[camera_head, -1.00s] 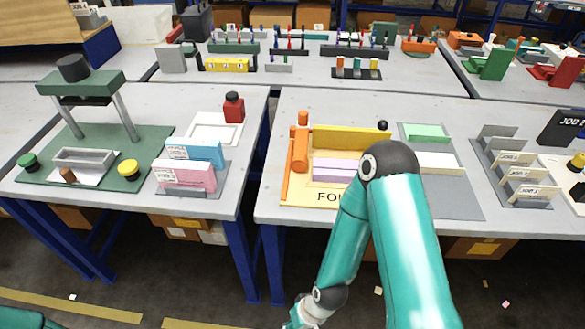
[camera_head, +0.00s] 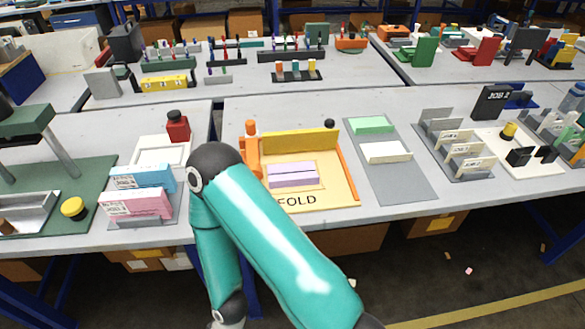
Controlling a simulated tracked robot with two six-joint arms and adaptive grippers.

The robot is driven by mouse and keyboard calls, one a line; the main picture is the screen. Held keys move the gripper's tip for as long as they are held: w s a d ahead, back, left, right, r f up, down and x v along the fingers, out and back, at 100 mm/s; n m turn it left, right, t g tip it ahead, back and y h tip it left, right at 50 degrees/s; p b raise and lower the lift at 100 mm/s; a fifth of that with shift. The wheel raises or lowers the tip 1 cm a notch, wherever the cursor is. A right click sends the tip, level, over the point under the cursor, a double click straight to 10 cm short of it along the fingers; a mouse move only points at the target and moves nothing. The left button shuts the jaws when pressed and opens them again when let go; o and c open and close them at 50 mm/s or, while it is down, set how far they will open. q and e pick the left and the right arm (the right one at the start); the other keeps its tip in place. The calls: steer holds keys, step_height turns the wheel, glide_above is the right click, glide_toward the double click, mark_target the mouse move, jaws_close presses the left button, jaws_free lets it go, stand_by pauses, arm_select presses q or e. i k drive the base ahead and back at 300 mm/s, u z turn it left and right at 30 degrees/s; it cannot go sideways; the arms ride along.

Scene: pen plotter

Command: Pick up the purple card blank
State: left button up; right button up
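The purple card blank (camera_head: 293,175) lies flat on the tan folding board marked "FOLD" (camera_head: 335,192), in front of its yellow flap (camera_head: 300,142). The card shows as a lilac block with a line along its middle. My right arm comes in from the bottom edge, and its elbow stands left of the board. The forearm drops from there to the bottom edge. The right gripper is out of view below the picture. My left arm and gripper are not in view. Nothing touches the card.
An orange post and bar (camera_head: 250,150) stand at the board's left edge. A grey mat (camera_head: 400,182) to the right bears a green block (camera_head: 371,125) and a cream block (camera_head: 386,152). Card holders (camera_head: 458,150) stand further right. A gap separates this table from the left one.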

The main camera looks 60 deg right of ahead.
mark_target(299, 174)
steer(key=z, duration=0.15)
steer(key=k, duration=1.55)
steer(key=z, duration=0.6)
steer(key=i, duration=1)
steer(key=z, duration=0.05)
